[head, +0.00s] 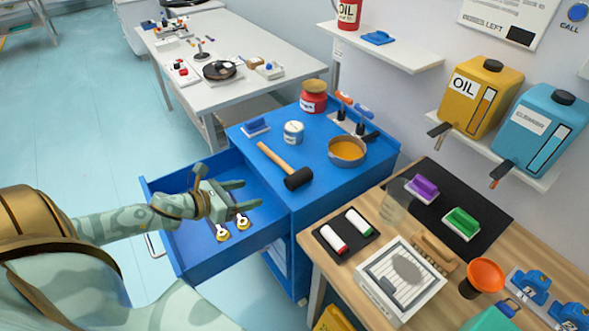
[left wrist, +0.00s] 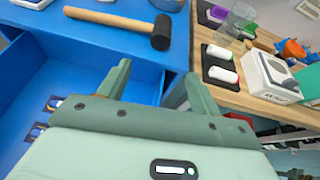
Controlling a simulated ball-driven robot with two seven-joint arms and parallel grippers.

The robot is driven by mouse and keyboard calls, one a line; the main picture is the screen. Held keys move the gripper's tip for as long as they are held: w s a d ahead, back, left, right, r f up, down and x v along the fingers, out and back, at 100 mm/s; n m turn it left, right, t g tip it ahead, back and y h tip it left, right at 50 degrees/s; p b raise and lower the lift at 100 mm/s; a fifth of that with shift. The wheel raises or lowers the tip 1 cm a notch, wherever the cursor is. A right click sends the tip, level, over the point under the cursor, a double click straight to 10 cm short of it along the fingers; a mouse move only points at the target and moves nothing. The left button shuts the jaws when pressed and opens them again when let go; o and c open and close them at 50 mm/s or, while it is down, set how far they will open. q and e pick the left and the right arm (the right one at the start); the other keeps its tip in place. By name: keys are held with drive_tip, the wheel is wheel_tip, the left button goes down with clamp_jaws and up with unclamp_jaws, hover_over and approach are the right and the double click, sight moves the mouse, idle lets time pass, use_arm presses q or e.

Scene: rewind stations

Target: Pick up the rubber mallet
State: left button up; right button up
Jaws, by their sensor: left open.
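The rubber mallet (head: 286,167) lies on top of the blue cabinet, its wooden handle pointing to the back left and its black head near the front edge. It also shows in the left wrist view (left wrist: 119,22), at the top, beyond the fingers. My left gripper (head: 243,195) is open and empty. In the head view it appears over the open blue drawer, to the left of the mallet and apart from it. Its two fingers also show in the left wrist view (left wrist: 155,85). My right gripper is not in view.
The pulled-out drawer (head: 165,230) holds yellow-and-white items. The cabinet top also carries a white tin (head: 293,132), a red jar (head: 313,97), an orange-filled bowl (head: 347,150) and a blue block (head: 255,127). A wooden bench (head: 330,265) with several items stands at right.

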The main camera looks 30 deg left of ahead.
sight(288, 184)
use_arm(q)
drive_tip(key=b+x, duration=0.1)
drive_tip(key=x, duration=1.2)
drive_tip(key=shift+w+d+f, duration=0.1)
drive_tip(key=shift+w+d, duration=0.05)
drive_tip(key=shift+w, duration=0.05)
drive_tip(key=c, duration=1.2)
drive_tip(key=shift+c, duration=0.2)
